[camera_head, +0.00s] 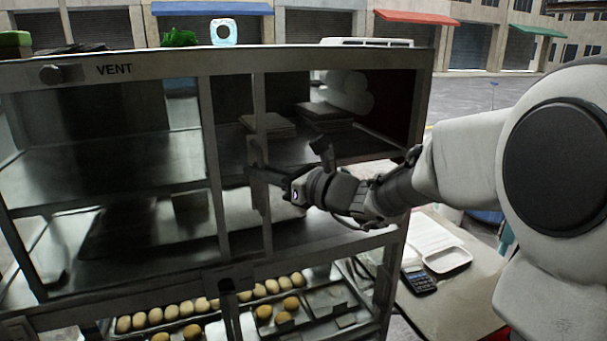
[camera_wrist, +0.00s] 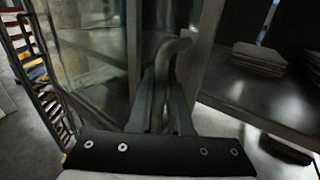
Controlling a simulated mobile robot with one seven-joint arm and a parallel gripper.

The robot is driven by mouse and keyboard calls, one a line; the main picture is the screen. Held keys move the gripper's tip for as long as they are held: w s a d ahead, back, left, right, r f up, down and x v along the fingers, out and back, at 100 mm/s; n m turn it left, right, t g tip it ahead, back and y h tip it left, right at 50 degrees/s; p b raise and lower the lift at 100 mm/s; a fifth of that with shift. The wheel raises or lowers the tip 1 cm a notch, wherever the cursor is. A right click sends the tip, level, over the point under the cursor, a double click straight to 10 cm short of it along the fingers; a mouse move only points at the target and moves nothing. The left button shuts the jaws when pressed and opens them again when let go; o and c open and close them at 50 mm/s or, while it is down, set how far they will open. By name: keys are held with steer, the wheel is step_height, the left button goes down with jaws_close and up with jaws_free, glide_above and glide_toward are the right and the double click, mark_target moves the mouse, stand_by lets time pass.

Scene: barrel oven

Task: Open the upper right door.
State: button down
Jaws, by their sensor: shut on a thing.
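The cabinet (camera_head: 230,62) has a metal frame and dark glass-like panels. The framed edge of the upper right door (camera_head: 259,95) stands upright left of an uncovered-looking opening. I cannot tell whether the door slides or swings. My gripper (camera_head: 262,172) reaches in from the right to this edge. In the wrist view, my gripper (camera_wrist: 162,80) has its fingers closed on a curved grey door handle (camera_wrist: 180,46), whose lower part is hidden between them. The glass panel lies left of the handle in that view, and the open shelf lies right.
Stacks of flat items (camera_head: 268,122) sit on the upper right shelf. A tray of several round buns (camera_head: 205,304) is below. A side table (camera_head: 455,305) with a white tray (camera_head: 433,238) and a calculator (camera_head: 419,280) stands right of the cabinet, under my arm.

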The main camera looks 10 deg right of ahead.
steer(key=a, duration=0.2)
steer(key=s+a+b, duration=0.1)
steer(key=a, duration=0.2)
steer(key=shift+s+a, duration=0.3)
steer(key=c, duration=0.8)
jaws_free()
steer(key=shift+a, duration=0.15)
steer(key=shift+c, duration=0.2)
steer(key=shift+d, duration=0.25)
